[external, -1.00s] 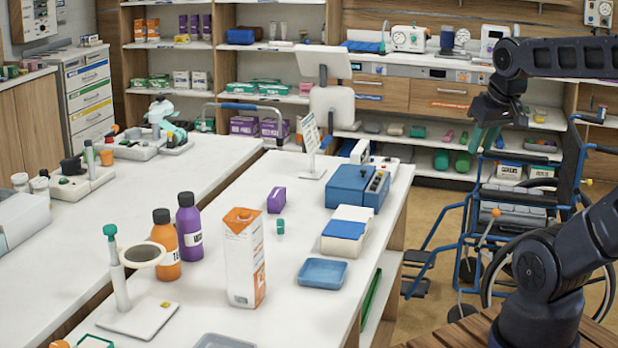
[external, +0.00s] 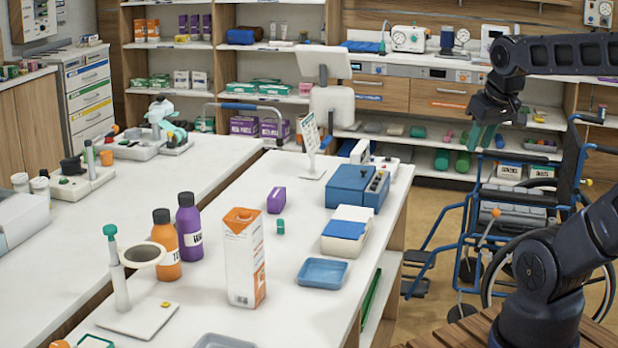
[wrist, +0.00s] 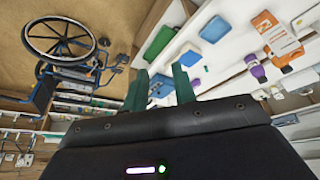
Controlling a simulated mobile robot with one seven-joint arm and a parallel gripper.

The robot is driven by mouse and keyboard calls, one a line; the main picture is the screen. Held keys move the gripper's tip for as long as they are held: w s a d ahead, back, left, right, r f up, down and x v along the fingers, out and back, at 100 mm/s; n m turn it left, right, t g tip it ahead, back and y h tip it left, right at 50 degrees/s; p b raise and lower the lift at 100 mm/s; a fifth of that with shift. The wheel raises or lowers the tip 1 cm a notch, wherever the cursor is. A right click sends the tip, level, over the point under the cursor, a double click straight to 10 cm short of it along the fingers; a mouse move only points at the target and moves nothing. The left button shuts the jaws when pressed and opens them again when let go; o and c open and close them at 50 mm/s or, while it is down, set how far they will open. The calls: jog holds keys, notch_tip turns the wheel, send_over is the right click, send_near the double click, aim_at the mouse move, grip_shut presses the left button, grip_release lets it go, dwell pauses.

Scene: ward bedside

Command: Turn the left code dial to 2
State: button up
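A blue box (external: 350,187) with a dark control panel (external: 377,182) on its right side stands on the white counter. Small knobs show on the panel, but they are too small to read a setting or tell a code dial for sure. My gripper (external: 487,137) hangs in the air to the right of the box and above its height, clear of the counter. In the wrist view, the two green fingers of my gripper (wrist: 160,87) are apart with nothing held. Part of a blue thing with small details, seemingly the box (wrist: 160,86), shows beyond the gap.
A blue wheelchair (external: 520,205) stands below my gripper.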

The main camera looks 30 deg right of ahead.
jog(key=w+r+n+g+h, duration=0.15)
jog(key=w+n, duration=0.35)
jog(key=w, duration=1)
jog(key=n+g+y, duration=0.3)
jog(key=n+y, duration=0.3)
jog(key=n, duration=0.7)
send_over(374, 185)
jog(key=d, duration=0.5)
notch_tip(374, 185, down, 22)
jog(key=x, duration=1)
jog(key=shift+s+a+f, duration=0.15)
jog(key=shift+a+f, duration=0.1)
jog(key=shift+c, duration=0.2)
grip_shut()
